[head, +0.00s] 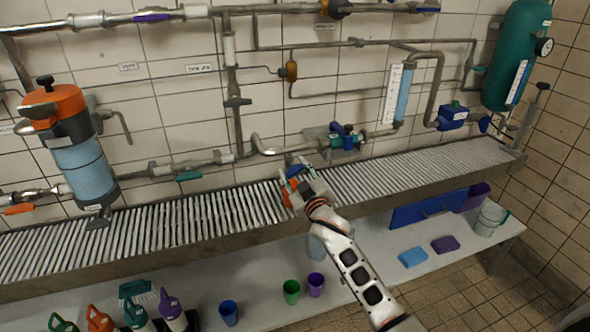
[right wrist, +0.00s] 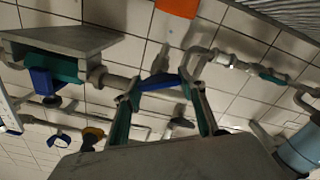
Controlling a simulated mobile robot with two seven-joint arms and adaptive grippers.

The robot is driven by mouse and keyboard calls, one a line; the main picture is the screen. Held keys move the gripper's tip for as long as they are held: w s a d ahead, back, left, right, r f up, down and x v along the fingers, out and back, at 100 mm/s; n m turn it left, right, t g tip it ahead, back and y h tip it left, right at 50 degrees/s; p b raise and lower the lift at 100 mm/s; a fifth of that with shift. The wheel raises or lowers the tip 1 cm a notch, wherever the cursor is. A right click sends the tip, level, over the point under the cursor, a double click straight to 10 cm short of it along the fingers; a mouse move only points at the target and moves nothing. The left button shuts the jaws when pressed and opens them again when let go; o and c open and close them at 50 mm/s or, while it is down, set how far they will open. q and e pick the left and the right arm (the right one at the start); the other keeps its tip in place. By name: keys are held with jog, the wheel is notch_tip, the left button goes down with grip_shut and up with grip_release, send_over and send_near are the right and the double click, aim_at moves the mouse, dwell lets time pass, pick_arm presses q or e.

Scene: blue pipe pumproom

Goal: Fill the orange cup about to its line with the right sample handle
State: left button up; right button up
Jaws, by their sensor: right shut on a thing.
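The orange cup (head: 289,194) stands on the slatted grating below the pipe, partly hidden by my right gripper. An orange piece, seemingly the cup (right wrist: 177,7), shows at the top edge of the right wrist view. My right gripper (head: 301,180) is at the tap just above and beside the cup. In the right wrist view its fingers (right wrist: 160,88) are shut on a blue handle (right wrist: 158,81), the sample handle; a bit of blue (head: 294,171) shows there in the head view. The cup's line and its contents cannot be seen. My left gripper is out of view.
The grating (head: 400,180) runs along the tiled wall and is mostly clear. A blue-and-green valve (head: 346,138) sits just right of my gripper. The shelf below holds cups, bottles and a bucket (head: 490,218).

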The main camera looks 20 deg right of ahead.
jog(key=o, duration=1.1)
jog(key=shift+o, duration=0.2)
jog(key=s, duration=1.2)
jog(key=shift+d, duration=0.2)
